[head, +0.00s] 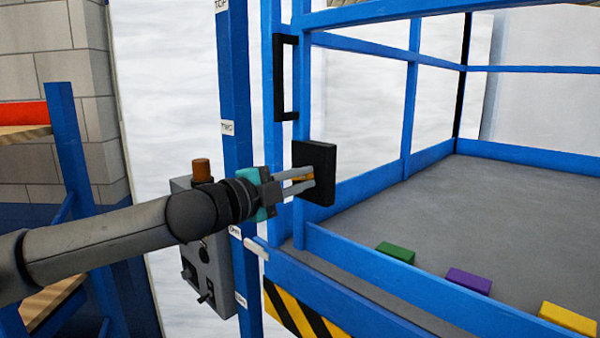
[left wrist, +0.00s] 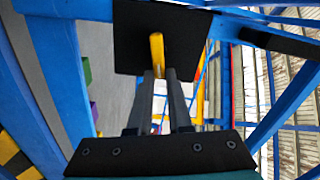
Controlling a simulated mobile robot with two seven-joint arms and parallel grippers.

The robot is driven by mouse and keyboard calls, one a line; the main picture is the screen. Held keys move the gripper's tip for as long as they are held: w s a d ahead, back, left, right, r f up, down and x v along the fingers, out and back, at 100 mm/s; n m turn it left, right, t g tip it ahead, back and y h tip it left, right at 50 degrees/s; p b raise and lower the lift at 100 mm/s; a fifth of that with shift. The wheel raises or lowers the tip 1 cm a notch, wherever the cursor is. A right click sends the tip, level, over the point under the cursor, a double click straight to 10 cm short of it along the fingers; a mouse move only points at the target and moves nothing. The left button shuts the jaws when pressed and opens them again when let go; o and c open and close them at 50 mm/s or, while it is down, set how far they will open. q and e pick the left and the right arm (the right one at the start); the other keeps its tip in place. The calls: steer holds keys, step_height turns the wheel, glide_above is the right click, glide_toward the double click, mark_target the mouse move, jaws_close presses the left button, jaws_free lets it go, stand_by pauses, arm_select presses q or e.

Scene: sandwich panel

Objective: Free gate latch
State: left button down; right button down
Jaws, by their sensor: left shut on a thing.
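The gate latch is a black plate (head: 323,158) on the blue gate post, with a small yellow-orange latch lever (head: 304,179). My left gripper (head: 308,180) reaches in from the left and is shut on this lever. In the left wrist view the black plate (left wrist: 135,40) fills the top middle, and the yellow lever (left wrist: 157,48) points down between the fingertips of my left gripper (left wrist: 160,74). The fingers hide part of the lever. A black vertical handle (head: 280,78) is on the gate above the plate. My right gripper is not in view.
A grey control box (head: 216,268) with switches and an orange knob (head: 201,170) is behind my left arm. Blue posts and rails surround a grey platform floor (head: 480,205). A green block (head: 395,252), a purple block (head: 468,281) and a yellow block (head: 568,318) lie along its near edge.

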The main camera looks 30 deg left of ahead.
arm_select(q)
steer(key=shift+f+m, duration=0.3)
steer(key=shift+m, duration=0.9)
steer(key=c, duration=0.8)
jaws_free()
steer(key=shift+c, duration=0.2)
